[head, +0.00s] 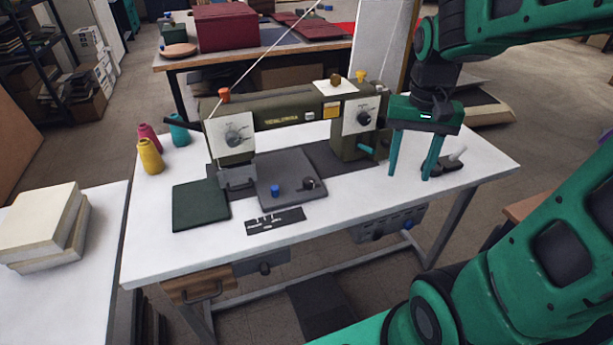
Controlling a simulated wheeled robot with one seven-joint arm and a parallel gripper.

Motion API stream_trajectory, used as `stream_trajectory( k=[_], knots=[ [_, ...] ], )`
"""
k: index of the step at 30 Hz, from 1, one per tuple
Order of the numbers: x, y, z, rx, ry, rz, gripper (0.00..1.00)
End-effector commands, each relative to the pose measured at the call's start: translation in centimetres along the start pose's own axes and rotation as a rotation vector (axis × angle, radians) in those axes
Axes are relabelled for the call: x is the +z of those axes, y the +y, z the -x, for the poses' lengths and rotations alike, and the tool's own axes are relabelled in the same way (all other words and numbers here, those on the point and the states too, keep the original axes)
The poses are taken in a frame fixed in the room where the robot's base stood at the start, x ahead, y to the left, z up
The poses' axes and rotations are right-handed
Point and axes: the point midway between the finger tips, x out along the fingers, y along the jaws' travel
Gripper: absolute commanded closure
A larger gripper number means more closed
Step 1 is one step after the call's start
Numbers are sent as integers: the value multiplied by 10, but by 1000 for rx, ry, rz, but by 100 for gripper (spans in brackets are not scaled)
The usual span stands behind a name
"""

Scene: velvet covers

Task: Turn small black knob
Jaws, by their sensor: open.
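A green-brown sewing machine (290,110) stands on a white table. Several dark knobs show on and around it: a small black knob (309,184) on the grey plate (285,168), a dark dial (236,139) on the left white panel, another dark dial (363,118) on the right white panel, and a black knob (264,268) on a box under the tabletop. I cannot tell which one the task names. My gripper (408,176) points down, open and empty, to the right of the machine, its two teal fingers wide apart and clear of all these knobs.
A blue knob (275,190) sits left of the small black one. A dark pedal-like device with a light lever (457,155) stands right of my gripper. Thread cones (150,157) stand at the left. A dark green pad (201,206) lies front left. The right front tabletop is clear.

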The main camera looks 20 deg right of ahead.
Motion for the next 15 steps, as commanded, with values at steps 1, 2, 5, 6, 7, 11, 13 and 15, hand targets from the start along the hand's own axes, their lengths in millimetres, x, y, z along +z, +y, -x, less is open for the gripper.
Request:
stream_trajectory(
  k=[1,2,5,6,7,11,13,15],
  knots=[
    [-16,-24,-1,6,-3,3,53],
    [-24,-38,-1,7,0,0,53],
    [-47,-88,-5,4,3,-12,53],
    [-54,-108,-7,2,2,-16,53],
    [-59,-122,-9,0,2,-19,53],
    [-71,-180,-20,-13,-3,-32,53],
    [-73,-203,-25,-20,-8,-38,53],
    [-74,-221,-29,-25,-12,-43,53]
  ],
)
